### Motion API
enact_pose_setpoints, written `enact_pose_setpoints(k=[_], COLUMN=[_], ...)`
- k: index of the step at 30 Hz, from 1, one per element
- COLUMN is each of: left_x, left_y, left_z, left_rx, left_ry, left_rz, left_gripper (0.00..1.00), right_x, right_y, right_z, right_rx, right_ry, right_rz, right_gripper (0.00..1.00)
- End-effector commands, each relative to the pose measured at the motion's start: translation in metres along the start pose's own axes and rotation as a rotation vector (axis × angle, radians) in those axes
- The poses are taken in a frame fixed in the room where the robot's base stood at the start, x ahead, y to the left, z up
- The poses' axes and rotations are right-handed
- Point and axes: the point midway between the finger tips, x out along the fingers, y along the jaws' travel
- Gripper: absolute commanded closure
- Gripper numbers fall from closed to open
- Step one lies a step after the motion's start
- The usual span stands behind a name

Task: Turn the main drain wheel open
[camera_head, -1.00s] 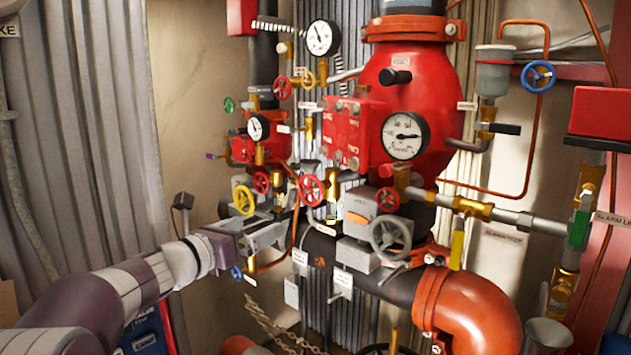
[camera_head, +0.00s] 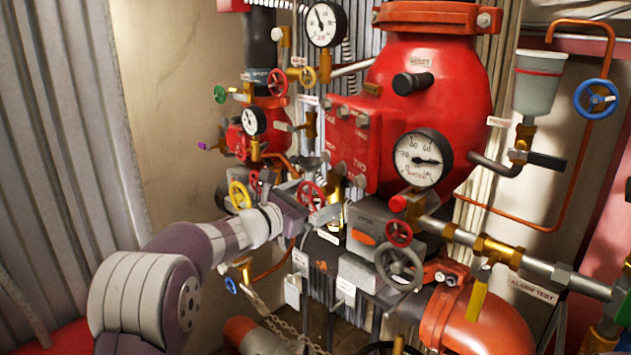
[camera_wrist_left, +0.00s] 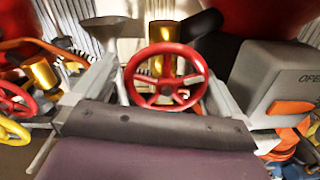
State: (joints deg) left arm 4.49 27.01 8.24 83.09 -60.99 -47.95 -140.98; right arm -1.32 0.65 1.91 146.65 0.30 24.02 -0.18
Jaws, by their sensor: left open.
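A red spoked handwheel (camera_head: 311,195) sits in front of the gauges' pipework in the head view. It also shows in the wrist view (camera_wrist_left: 166,87), between the two fingers. My left gripper (camera_head: 308,203) is open, with one finger on each side of this wheel and nothing clamped. I cannot tell whether a finger touches the rim. No label readable here names the main drain wheel. A grey handwheel (camera_head: 400,268) and a smaller red handwheel (camera_head: 399,233) are to the right, by a grey box (camera_head: 371,228) with an orange lever. My right gripper is not in view.
A yellow handwheel (camera_head: 239,195) is left of the gripper. A large red valve body (camera_head: 436,95) with a white gauge (camera_head: 421,159) rises to the right. An orange elbow pipe (camera_head: 480,325) is low right. Corrugated wall (camera_head: 70,130) is left, with freer room before it.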

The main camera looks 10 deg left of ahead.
Motion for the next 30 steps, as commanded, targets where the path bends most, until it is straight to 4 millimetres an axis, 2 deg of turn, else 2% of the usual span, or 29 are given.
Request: enact_pose_setpoints(k=[3,12,13,15,17,25,30], left_x=[0.009,0.011,0.011,0.011,0.011,0.011,0.011], left_y=[0.0,0.0,0.0,0.0,0.0,0.0,-0.001], left_z=[0.002,0.0,0.0,-0.001,-0.001,-0.002,-0.004], left_rx=[-0.002,-0.001,-0.001,-0.001,-0.001,-0.011,-0.06], left_ry=[-0.001,-0.001,-0.001,-0.001,0.0,0.0,0.0], left_rz=[0.001,0.001,0.001,0.0,0.0,0.001,0.0], left_gripper=[0.0,0.0,0.06,0.29,0.47,0.47,0.47], right_x=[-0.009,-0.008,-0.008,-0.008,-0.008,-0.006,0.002], right_y=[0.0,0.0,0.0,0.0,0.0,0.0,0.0], right_z=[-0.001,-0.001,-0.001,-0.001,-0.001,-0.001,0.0], right_rx=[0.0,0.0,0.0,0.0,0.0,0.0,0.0], right_ry=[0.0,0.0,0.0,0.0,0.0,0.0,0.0], right_rz=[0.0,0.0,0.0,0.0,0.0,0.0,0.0], right_gripper=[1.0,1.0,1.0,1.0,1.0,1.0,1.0])
